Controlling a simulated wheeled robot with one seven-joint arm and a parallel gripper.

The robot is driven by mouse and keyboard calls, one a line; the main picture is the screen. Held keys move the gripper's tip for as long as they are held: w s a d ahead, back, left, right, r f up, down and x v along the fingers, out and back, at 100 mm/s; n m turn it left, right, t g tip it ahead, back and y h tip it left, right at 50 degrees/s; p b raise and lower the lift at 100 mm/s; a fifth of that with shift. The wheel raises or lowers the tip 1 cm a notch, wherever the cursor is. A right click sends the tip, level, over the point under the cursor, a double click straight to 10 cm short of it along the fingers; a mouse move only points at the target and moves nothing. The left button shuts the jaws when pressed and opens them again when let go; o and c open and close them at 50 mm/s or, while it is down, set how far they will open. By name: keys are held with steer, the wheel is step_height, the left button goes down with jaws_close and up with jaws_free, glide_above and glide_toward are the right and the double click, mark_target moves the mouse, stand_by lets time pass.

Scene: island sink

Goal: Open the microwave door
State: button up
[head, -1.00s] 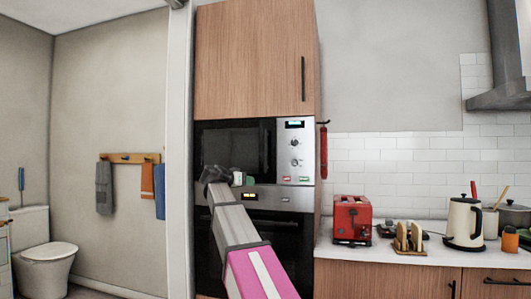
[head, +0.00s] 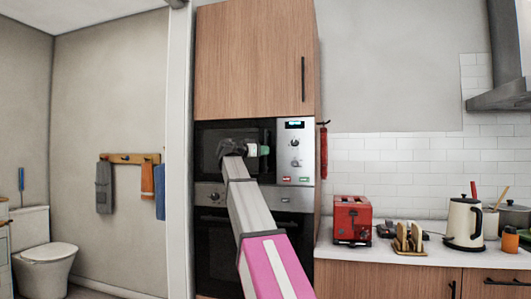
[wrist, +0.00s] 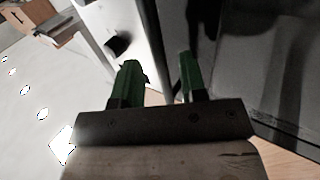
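The built-in microwave (head: 296,155) sits in the tall wooden cabinet, above the oven. Its dark door (head: 218,130) looks closed, with a dark vertical handle at its right side, partly hidden by my gripper. My gripper (head: 265,150) is in front of the door's right part, close to the handle and the control panel. In the wrist view my gripper (wrist: 157,76) has its two green fingers apart, with the pale panel at left and the dark glossy door (wrist: 270,60) at right. A dark strip shows between the fingers; I cannot tell whether it is the handle.
The oven (head: 208,235) is below the microwave and a wooden cupboard (head: 250,60) above. A red toaster (head: 352,220), a toast rack (head: 408,238) and a kettle (head: 464,222) stand on the counter (head: 335,250) at right. The bathroom space at left is open.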

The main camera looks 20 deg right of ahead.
steer(key=shift+x, duration=1.25)
steer(key=shift+c, duration=0.3)
jaws_close()
